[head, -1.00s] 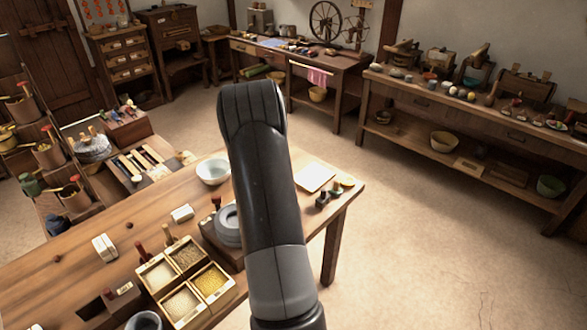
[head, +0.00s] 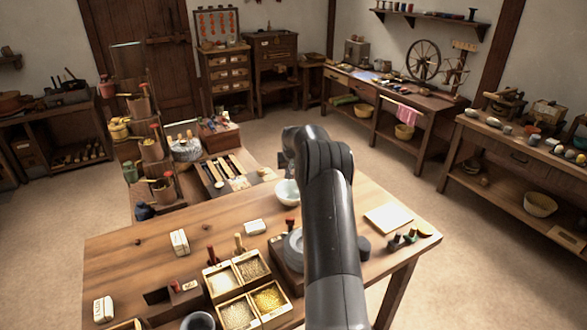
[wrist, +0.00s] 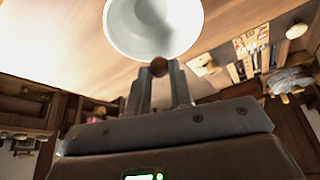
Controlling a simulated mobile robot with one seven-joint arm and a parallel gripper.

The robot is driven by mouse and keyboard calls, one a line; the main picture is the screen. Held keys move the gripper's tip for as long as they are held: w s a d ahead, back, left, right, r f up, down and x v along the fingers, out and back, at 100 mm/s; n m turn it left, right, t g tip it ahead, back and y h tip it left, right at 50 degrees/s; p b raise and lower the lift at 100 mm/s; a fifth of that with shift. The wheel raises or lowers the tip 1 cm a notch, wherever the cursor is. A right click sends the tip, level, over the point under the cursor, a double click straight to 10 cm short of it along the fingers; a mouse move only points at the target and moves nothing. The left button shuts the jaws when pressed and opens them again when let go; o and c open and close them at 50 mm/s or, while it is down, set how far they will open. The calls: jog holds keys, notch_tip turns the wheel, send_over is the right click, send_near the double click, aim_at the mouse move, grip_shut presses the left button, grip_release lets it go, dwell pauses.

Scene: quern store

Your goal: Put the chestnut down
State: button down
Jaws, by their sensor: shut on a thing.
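The chestnut (wrist: 159,67) is a small round brown thing in the wrist view. My gripper (wrist: 160,76) is shut on it, with a finger on each side at the tips. A pale bowl (wrist: 152,30) shows just beyond the chestnut in the wrist view; I cannot tell how far apart they are. The bowl also shows in the head view (head: 287,193), on the wooden table (head: 120,262), partly hidden by my arm. The chestnut and the fingertips do not show clearly in the head view.
On the table stand a divided box of grains (head: 238,315), white blocks (head: 180,242), a grey round stone (head: 293,246) and a pale square board (head: 388,218). The table's left part is mostly clear. A low bench with tools (head: 228,172) adjoins the far side.

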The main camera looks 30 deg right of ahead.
aim_at(292, 187)
jog(key=shift+f, duration=3.85)
jog(key=c, duration=1.2)
grip_release()
jog(key=shift+r, duration=0.15)
jog(key=shift+r, duration=3.4)
